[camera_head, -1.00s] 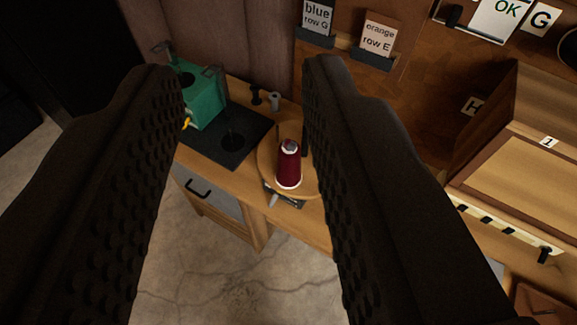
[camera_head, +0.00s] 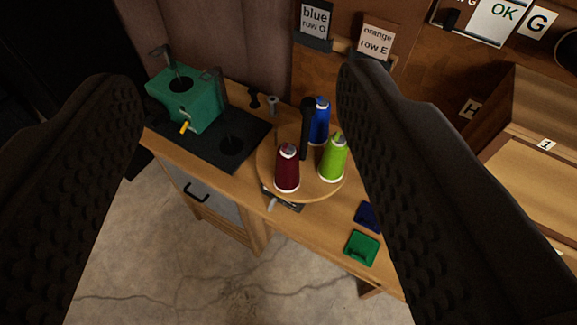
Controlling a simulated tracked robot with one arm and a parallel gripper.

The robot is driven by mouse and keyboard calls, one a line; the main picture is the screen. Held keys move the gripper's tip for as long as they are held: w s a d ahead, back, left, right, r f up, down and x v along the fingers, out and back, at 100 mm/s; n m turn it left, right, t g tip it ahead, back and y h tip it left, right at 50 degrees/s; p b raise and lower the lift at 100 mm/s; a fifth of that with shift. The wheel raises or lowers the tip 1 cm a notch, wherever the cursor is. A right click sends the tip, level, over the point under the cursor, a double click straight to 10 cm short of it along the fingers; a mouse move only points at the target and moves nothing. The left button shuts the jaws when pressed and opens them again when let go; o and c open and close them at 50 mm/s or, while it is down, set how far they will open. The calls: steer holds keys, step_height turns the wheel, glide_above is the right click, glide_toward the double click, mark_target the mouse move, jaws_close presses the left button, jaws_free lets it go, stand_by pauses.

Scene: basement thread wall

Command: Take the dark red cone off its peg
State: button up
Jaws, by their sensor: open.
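The dark red cone (camera_head: 287,169) stands on a round wooden turntable (camera_head: 263,172) on the bench. A grey tip shows at its top; the rest of its peg is hidden inside it. A lime green cone (camera_head: 333,160) stands to its right and a blue cone (camera_head: 320,120) behind. My gripper (camera_head: 232,85) is open and empty, its two dark ridged fingers wide apart. In the picture the red cone lies between the fingers, nearer the right one, and looks well beyond them, untouched.
A black upright post (camera_head: 306,130) rises among the cones. A teal machine (camera_head: 190,103) stands on a black mat (camera_head: 205,145) to the left. A green tray (camera_head: 362,247) and a dark blue one (camera_head: 368,216) lie right. A wooden cabinet (camera_head: 545,185) stands at the right.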

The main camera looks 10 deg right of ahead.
steer(key=shift+o, duration=1.2)
steer(key=w+d+f, duration=0.1)
steer(key=w+f, duration=0.8)
steer(key=w, duration=0.1)
steer(key=shift+w+d+f, duration=0.35)
steer(key=shift+f, duration=0.05)
steer(key=w+d+f, duration=0.1)
steer(key=w+f, duration=0.6)
steer(key=f, duration=0.5)
steer(key=t, duration=0.3)
glide_toward(287, 172)
steer(key=shift+h, duration=0.3)
steer(key=w+p, duration=0.1)
steer(key=w, duration=0.8)
steer(key=shift+w+r, duration=0.1)
steer(key=shift+w, duration=0.1)
steer(key=shift+w+d+f+b, duration=0.1)
steer(key=shift+w+f+b, duration=0.1)
steer(key=shift+w, duration=1.05)
steer(key=shift+w+d+f+b, duration=0.15)
steer(key=shift+w+f, duration=0.1)
steer(key=shift+w, duration=1.05)
steer(key=shift+c, duration=0.3)
